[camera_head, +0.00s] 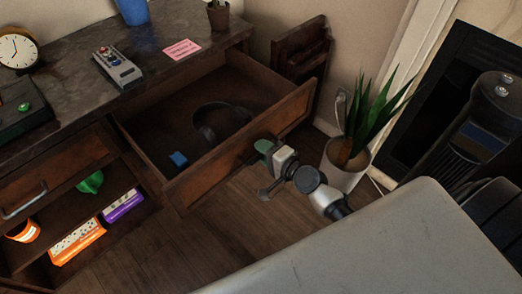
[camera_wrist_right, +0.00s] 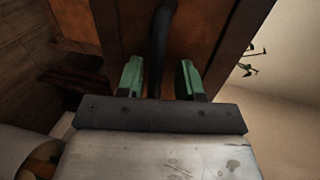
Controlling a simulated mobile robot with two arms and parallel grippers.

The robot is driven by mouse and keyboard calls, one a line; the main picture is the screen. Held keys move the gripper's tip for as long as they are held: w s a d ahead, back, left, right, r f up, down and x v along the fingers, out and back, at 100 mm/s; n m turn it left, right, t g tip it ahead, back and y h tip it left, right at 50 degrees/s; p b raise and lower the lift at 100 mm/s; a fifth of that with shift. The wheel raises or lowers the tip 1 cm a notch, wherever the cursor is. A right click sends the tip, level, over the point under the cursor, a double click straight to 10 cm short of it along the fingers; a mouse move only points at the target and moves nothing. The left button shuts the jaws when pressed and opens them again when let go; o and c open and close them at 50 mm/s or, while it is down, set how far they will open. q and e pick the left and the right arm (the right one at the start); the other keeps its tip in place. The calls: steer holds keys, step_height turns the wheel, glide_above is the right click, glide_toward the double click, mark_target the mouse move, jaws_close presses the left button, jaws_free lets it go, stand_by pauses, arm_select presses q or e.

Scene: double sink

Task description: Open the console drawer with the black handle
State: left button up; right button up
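The console drawer (camera_head: 240,150) stands pulled well out of the dark wooden console (camera_head: 75,85). Inside lie black headphones (camera_head: 205,130) and a small blue item (camera_head: 178,159). My right gripper (camera_head: 268,152) is at the drawer's front face, covering the handle in the head view. In the right wrist view, the black handle (camera_wrist_right: 158,50) runs between the two green fingers of my right gripper (camera_wrist_right: 160,80). The fingers are apart, with gaps seen beside the handle. My left gripper is in neither view.
A potted plant (camera_head: 345,165) stands on the floor right of the drawer. A second drawer (camera_head: 60,170) with a metallic handle and an open shelf with boxes are at left. A clock (camera_head: 16,48), a remote-like device (camera_head: 117,67) and a pink note (camera_head: 181,49) rest on top.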

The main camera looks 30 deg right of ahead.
steer(key=shift+s+d, duration=0.1)
steer(key=shift+s, duration=0.1)
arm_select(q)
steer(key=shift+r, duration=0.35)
arm_select(e)
steer(key=v, duration=1)
steer(key=shift+r, duration=0.2)
